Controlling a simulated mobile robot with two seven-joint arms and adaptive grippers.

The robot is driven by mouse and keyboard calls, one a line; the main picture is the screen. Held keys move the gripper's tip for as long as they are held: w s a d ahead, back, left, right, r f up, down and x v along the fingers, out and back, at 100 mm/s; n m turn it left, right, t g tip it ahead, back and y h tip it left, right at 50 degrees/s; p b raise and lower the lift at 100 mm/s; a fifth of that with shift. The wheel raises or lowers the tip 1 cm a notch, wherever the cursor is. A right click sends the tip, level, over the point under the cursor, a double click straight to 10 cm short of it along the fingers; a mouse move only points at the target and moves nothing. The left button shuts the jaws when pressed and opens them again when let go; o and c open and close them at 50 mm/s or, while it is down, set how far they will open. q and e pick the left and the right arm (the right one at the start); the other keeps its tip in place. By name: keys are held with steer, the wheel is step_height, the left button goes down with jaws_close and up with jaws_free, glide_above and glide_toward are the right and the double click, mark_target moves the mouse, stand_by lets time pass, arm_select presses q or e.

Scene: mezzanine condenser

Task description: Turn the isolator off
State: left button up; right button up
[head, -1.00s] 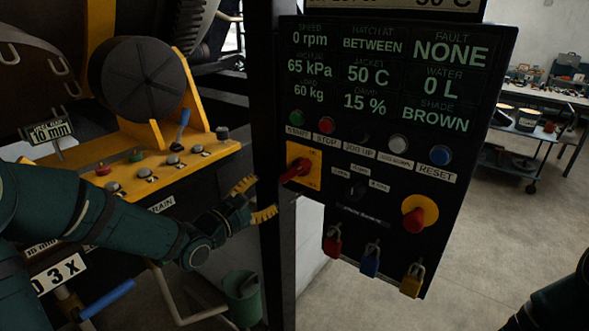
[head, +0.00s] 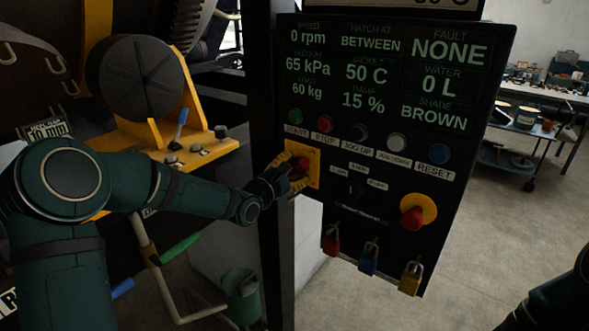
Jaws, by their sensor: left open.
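The isolator is a red rotary handle (head: 300,167) on a yellow square plate (head: 314,165) at the left of the black control panel. My left gripper (head: 293,172) is at the isolator, its yellow fingers apart on either side of the red handle. The fingers and hand cover part of the handle and plate, so I cannot tell whether they touch it or exactly how the handle is turned. Part of my right arm shows at the lower right edge; its gripper is out of view.
The panel has a row of buttons including RESET (head: 439,153), a selector, and a red emergency knob (head: 412,217) on a yellow disc. Red, blue (head: 368,262) and yellow padlocks hang below. A dark post (head: 270,90) stands left of the panel. A workbench is at the back right.

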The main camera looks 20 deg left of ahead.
arm_select(q)
steer(key=shift+w, duration=0.1)
jaws_close()
arm_select(e)
steer(key=shift+f, duration=0.1)
stand_by(0.3)
arm_select(q)
steer(key=m+b, duration=0.2)
steer(key=m, duration=0.1)
steer(key=shift+d+f+b, duration=0.1)
steer(key=shift+f+b, duration=0.05)
steer(key=shift+b, duration=0.2)
steer(key=m+b, duration=0.2)
steer(key=m, duration=0.1)
steer(key=shift+m+b, duration=0.3)
steer(key=m+b, duration=0.4)
steer(key=m, duration=0.2)
steer(key=shift+f, duration=0.15)
steer(key=m+b, duration=0.2)
steer(key=m, duration=0.2)
steer(key=shift+m+b, duration=0.4)
steer(key=shift+m, duration=0.2)
arm_select(e)
step_height(320, 180, down, 12)
steer(key=s, duration=0.2)
steer(key=shift+a+f+g, duration=0.15)
steer(key=shift+a+g, duration=0.15)
steer(key=shift+a, duration=0.05)
steer(key=shift+f, duration=0.1)
